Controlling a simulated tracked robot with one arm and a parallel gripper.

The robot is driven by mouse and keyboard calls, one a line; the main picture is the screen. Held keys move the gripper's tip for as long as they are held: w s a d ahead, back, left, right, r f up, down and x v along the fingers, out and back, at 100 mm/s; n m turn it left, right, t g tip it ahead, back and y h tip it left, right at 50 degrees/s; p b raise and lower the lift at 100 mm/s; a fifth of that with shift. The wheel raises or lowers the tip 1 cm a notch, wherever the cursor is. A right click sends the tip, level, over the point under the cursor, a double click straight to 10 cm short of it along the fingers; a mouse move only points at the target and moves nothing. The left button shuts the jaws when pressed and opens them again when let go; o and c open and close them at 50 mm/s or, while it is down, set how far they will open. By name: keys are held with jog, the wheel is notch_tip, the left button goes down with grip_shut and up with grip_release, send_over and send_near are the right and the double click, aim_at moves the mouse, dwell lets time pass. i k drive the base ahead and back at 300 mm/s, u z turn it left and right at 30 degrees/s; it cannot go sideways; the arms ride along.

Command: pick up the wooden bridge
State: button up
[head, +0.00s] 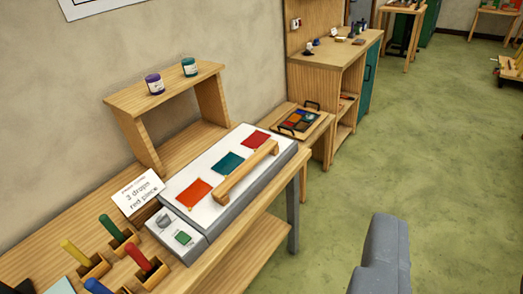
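The wooden bridge (246,173) is a long, pale wooden bar. It lies slantwise along the front side of a white-topped grey box (215,160) on the wooden bench. Its near end is by the orange-red glass piece (194,193), and its far end is near the red glass piece (256,138). A teal glass piece (230,163) lies between them, behind the bar. No gripper fingers show in the head view, and nothing is seen touching the bridge.
A wooden riser (165,88) with two jars stands behind the box. A small sign (138,192) and several coloured-handled tools in wooden holders are at left. A grey rounded form (383,258) shows at bottom right. Green floor (440,160) is open at right.

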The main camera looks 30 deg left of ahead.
aim_at(220, 195)
jog(key=u, duration=0.5)
jog(key=i, duration=1.05)
jog(key=u, duration=0.8)
